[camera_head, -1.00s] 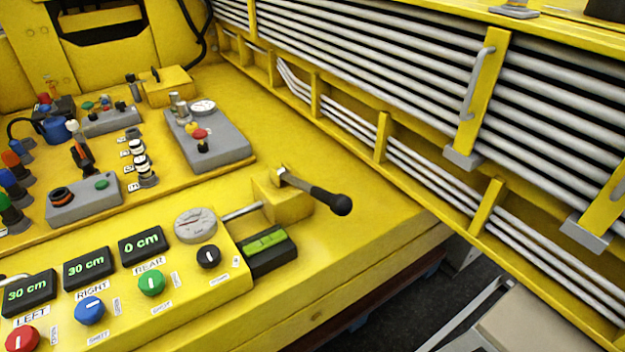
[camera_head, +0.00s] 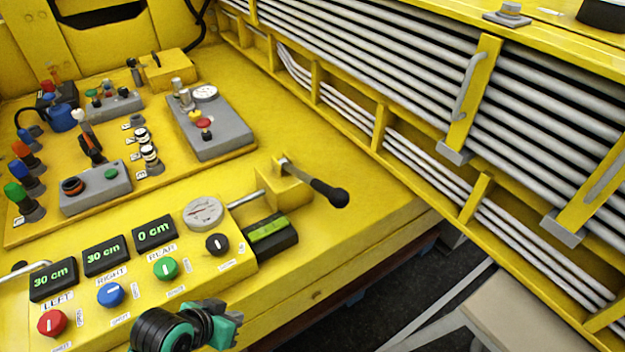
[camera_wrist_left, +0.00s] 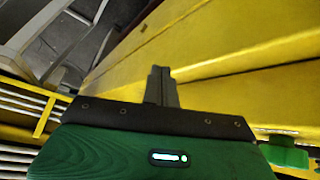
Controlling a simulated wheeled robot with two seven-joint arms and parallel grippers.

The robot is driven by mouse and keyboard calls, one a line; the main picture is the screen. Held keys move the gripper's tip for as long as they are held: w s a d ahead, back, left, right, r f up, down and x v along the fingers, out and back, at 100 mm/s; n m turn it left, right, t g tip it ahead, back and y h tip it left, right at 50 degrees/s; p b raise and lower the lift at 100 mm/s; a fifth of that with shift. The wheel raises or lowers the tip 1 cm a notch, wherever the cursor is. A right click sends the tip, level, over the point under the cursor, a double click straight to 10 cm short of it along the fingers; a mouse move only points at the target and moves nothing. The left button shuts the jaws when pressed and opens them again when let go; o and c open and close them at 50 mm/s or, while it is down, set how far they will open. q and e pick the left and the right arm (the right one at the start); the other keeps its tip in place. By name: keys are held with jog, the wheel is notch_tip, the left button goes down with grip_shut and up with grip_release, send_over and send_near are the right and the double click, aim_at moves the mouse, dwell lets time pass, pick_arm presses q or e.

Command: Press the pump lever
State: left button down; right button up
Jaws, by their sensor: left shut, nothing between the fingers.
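The pump lever (camera_head: 318,187) is a metal arm with a black grip and a round black knob. It slants out to the right from a yellow block (camera_head: 279,192) on the console top. My left gripper (camera_head: 238,325) has come in at the bottom of the head view, in front of the console's front face, well below and left of the lever. It is shut and empty, and the two dark fingers meet in the left wrist view (camera_wrist_left: 161,74). The lever does not show in the wrist view. My right gripper is not in view.
A round gauge (camera_head: 203,213) and a black box with a green level window (camera_head: 268,237) are beside the lever's block. Coloured knobs and displays reading 30, 30 and 0 cm line the panel (camera_head: 130,262). A ribbed pipe wall (camera_head: 380,75) stands behind. A grey step (camera_head: 525,310) is at lower right.

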pick_arm(q)
jog(key=w+d+r+m+t+h, duration=0.1)
jog(key=w+d+r+t+h, duration=0.1)
jog(key=w+r+h, duration=0.3)
jog(key=w+d+r+m+t+h, duration=0.2)
jog(key=w+d+r+h, duration=0.2)
jog(key=w+r, duration=0.8)
notch_tip(320, 180, up, 4)
jog(key=shift+r+h, duration=0.25)
jog(key=shift+h, duration=0.45)
jog(key=p, duration=0.6)
send_over(309, 179)
jog(key=s, duration=0.5)
jog(key=f, duration=0.2)
jog(key=d+f, duration=0.1)
jog(key=f, duration=0.1)
jog(key=shift+s+f, duration=0.1)
jog(key=shift+s, duration=0.2)
